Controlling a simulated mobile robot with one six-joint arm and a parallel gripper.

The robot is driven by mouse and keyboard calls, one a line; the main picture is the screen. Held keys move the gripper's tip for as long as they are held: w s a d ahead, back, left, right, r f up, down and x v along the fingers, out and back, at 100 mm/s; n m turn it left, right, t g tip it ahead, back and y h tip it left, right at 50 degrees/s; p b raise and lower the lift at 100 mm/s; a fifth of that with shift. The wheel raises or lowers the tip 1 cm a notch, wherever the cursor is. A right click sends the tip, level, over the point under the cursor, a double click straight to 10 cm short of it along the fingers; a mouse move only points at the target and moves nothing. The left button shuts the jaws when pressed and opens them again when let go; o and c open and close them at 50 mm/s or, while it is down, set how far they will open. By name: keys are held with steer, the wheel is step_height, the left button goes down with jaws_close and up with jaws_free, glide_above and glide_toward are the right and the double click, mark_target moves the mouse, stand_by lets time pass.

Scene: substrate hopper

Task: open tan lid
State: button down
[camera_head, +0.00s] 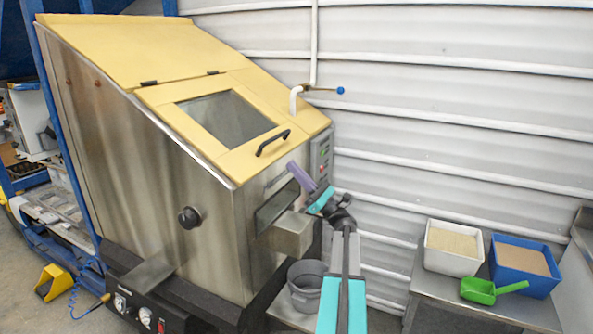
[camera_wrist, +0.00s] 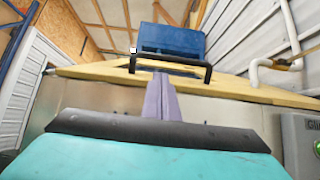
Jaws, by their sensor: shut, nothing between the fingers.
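The tan lid (camera_head: 242,146) lies closed on the sloped top of a steel hopper (camera_head: 140,180). It has a rectangular window (camera_head: 225,118) and a black handle (camera_head: 272,143) near its lower edge. Two dark hinges show at its upper edge. My gripper (camera_head: 301,177), with purple fingers, is shut and empty, below and apart from the handle, in front of the hopper's front face. In the wrist view my purple fingers (camera_wrist: 162,97) point up towards the black handle (camera_wrist: 170,66), and the tan lid's edge (camera_wrist: 225,85) runs behind it.
A steel chute (camera_head: 292,235) juts from the hopper's front above a grey bucket (camera_head: 305,285). A control box (camera_head: 321,155) and a white pipe (camera_head: 314,50) are to the right. White (camera_head: 452,248) and blue (camera_head: 524,266) bins and a green scoop (camera_head: 492,290) stand on a bench.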

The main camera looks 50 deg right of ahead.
steer(key=p+x, duration=0.1)
steer(key=x, duration=0.7)
steer(key=shift+p, duration=0.4)
